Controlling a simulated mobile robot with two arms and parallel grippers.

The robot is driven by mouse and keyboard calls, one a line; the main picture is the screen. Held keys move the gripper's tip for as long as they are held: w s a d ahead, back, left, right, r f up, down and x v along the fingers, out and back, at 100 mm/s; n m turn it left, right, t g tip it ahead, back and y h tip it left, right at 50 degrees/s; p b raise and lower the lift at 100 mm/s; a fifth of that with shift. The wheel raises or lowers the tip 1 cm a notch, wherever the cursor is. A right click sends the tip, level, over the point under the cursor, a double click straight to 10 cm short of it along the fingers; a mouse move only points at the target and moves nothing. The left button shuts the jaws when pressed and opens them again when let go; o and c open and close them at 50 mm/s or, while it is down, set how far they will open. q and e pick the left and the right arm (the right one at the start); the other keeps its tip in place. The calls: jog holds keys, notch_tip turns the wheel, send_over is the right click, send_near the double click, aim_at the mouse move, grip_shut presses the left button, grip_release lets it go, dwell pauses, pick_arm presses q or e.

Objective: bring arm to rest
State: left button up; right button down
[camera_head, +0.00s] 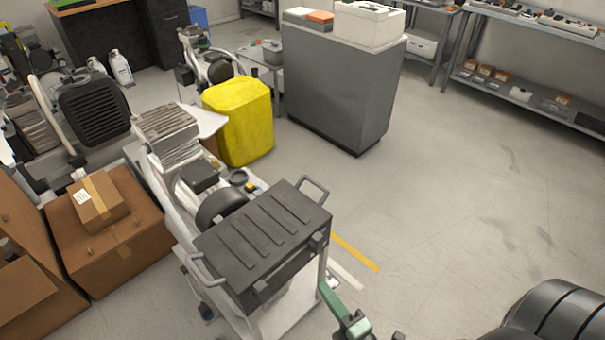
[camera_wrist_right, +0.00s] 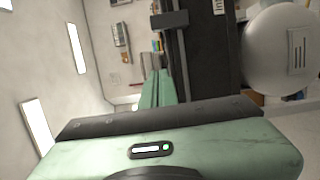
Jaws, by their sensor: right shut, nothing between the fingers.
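My right gripper (camera_head: 328,292) shows at the bottom of the head view, beside the right side of a cart with a dark top. Its green fingers also show in the right wrist view (camera_wrist_right: 157,88), where they lie together, shut and empty. I cannot tell from the frames whether the gripper touches the cart. The dark rounded part at the bottom right of the head view is my own arm. My left gripper is not in view.
The dark-topped cart (camera_head: 262,238) stands close by. A yellow container (camera_head: 241,120), a grey cabinet (camera_head: 340,85) and cardboard boxes (camera_head: 110,240) stand around it. Shelves (camera_head: 530,90) line the back right. The floor (camera_head: 450,200) on the right is clear.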

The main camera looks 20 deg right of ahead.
jog(key=s+f+m+g, duration=0.4)
jog(key=f, duration=0.8)
jog(key=s+f+m+g, duration=0.3)
jog(key=f+g, duration=0.1)
jog(key=f, duration=0.8)
jog(key=s+d+f+m+g+h, duration=0.1)
jog(key=s+f+m+g, duration=0.3)
jog(key=s+f, duration=0.3)
jog(key=s+d+f+m+g, duration=0.1)
jog(key=s+f+m+g, duration=0.4)
jog(key=s, duration=0.8)
notch_tip(320, 180, down, 3)
jog(key=shift+s+d+r+m+h, duration=0.1)
jog(key=shift+s+d+m+h, duration=0.2)
jog(key=shift+s+m+h, duration=0.1)
